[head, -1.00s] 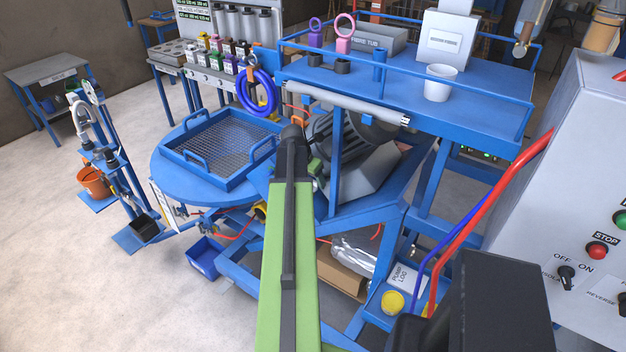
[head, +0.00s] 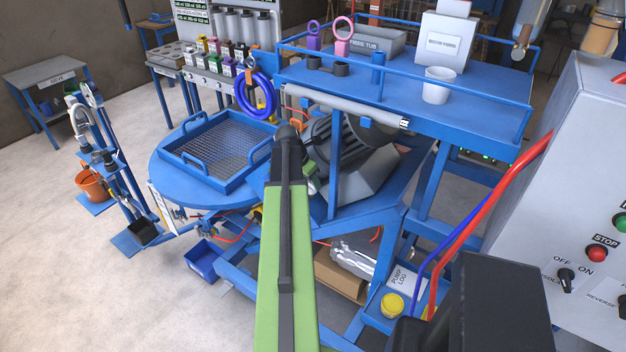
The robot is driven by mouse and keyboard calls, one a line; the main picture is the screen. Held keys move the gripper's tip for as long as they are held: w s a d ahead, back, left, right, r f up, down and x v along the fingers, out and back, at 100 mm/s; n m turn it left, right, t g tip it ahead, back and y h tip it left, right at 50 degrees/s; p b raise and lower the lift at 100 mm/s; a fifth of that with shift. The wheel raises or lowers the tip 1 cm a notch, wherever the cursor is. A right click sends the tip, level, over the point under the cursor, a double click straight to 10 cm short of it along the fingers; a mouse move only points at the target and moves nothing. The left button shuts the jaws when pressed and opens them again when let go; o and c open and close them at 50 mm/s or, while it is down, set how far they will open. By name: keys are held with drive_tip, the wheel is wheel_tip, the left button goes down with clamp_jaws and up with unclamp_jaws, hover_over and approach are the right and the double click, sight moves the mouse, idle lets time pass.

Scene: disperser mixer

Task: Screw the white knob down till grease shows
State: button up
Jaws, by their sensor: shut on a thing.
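My green and dark arm reaches away from me through the middle of the head view, up to the machine's frame. Its dark far end lies between the mesh tray and the grey motor (head: 348,145). My gripper is not visible; it is hidden beyond or below the arm. I cannot make out the white knob or any grease in this view, so I cannot tell how far down the knob is.
A mesh tray (head: 174,154) sits on the round blue table left of my arm. A blue railed shelf (head: 480,88) with a white cup (head: 438,85) stands right of it. A grey control cabinet (head: 575,165) fills the right. Open floor lies at lower left.

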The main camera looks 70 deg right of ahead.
drive_tip(key=m+g+y, duration=0.1)
drive_tip(key=m, duration=0.3)
drive_tip(key=shift+w+m, duration=0.15)
drive_tip(key=shift+m, duration=0.15)
drive_tip(key=shift+m+g+y, duration=0.5)
drive_tip(key=shift+m+y, duration=0.2)
drive_tip(key=shift+m, duration=1.1)
drive_tip(key=o, duration=1.4)
drive_tip(key=shift+a, duration=0.1)
drive_tip(key=shift+r, duration=0.15)
